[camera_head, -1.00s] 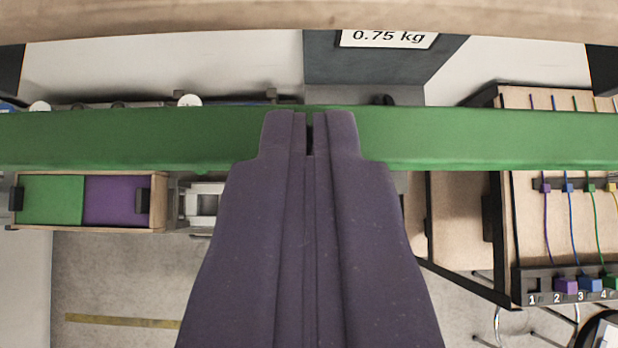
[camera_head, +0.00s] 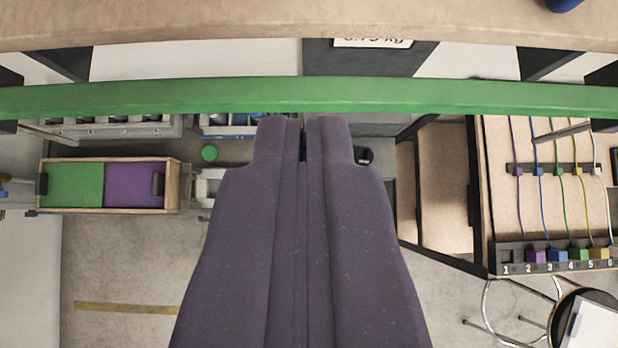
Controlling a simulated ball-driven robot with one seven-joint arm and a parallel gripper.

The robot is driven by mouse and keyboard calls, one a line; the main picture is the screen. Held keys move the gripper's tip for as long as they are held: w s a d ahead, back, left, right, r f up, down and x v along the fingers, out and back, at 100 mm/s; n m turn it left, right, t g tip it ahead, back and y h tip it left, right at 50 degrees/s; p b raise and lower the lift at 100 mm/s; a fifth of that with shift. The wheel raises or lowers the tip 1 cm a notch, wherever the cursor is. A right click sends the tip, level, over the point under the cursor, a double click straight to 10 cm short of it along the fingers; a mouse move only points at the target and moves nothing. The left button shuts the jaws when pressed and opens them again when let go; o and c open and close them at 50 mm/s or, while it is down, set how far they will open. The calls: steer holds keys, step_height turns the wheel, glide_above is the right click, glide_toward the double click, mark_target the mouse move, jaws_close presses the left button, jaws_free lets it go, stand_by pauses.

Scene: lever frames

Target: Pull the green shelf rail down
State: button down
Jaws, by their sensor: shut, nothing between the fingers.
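The green shelf rail (camera_head: 180,98) is a long bar that runs across the whole width of the view, just below the wooden shelf edge. My gripper (camera_head: 303,122) is dark purple and points up the picture from the bottom centre. Its two fingers are close together with nothing held between them. The fingertips show just below the lower edge of the rail, and the rail's face is fully visible above them. I cannot tell the depth between the tips and the rail.
A wooden shelf (camera_head: 250,22) spans the top, with a partly hidden weight label (camera_head: 372,43) behind it. Below left is a box with green and purple panels (camera_head: 108,185). At right stands a board with coloured cables (camera_head: 556,185); a stool (camera_head: 585,325) is at lower right.

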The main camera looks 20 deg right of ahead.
steer(key=shift+d+v, duration=0.2)
steer(key=shift+v, duration=1)
